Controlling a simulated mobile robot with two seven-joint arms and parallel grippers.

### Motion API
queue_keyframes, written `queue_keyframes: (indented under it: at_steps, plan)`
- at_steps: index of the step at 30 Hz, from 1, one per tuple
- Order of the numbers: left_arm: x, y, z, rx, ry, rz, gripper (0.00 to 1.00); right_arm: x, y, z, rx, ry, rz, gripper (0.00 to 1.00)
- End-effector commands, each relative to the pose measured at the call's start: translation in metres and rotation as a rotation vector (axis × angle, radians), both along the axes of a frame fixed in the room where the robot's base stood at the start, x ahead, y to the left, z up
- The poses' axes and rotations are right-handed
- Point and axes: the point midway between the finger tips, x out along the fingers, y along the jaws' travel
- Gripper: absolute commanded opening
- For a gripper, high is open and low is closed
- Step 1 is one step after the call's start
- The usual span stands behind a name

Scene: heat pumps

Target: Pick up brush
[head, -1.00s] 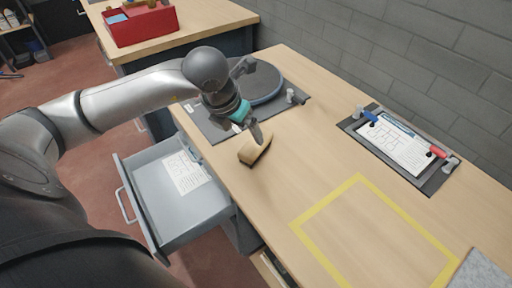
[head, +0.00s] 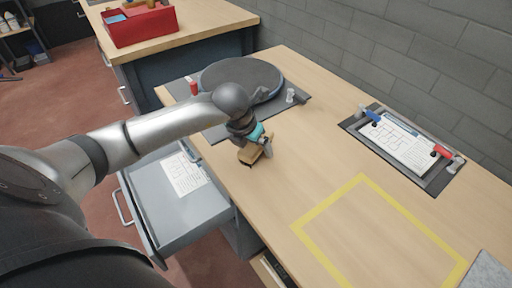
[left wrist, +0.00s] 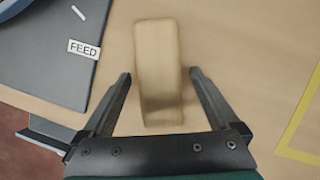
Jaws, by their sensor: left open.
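The brush (head: 251,154) has a tan wooden block body and lies on the workbench near its drawer-side edge. In the left wrist view the brush (left wrist: 159,70) runs lengthwise up the picture, its near part between the two fingers. My left gripper (head: 258,148) is over the brush, partly hiding it in the head view. In the left wrist view the gripper (left wrist: 161,75) is open, with a finger on each side of the brush and a gap on both sides. My right gripper is not in view.
A dark round disc (head: 240,78) sits on a grey plate marked FEED (left wrist: 60,45) beside the brush. An open grey drawer (head: 165,215) holds a paper sheet. A clipboard panel (head: 405,146) and a yellow taped square (head: 362,180) lie to the right. The bench between is clear.

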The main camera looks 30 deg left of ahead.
Motion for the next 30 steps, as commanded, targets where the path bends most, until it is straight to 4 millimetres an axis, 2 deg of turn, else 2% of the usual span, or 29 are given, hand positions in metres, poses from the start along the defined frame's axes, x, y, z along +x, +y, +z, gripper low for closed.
queue_keyframes:
  at_steps: [5, 30]
  plan:
    - [0.0002, -0.0001, 0.0005, 0.0, -0.001, 0.0, 0.95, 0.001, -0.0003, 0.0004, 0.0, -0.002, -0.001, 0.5]
    - [-0.0001, 0.0, 0.0006, 0.0, 0.0, 0.0, 0.01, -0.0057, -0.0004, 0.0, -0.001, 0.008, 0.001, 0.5]
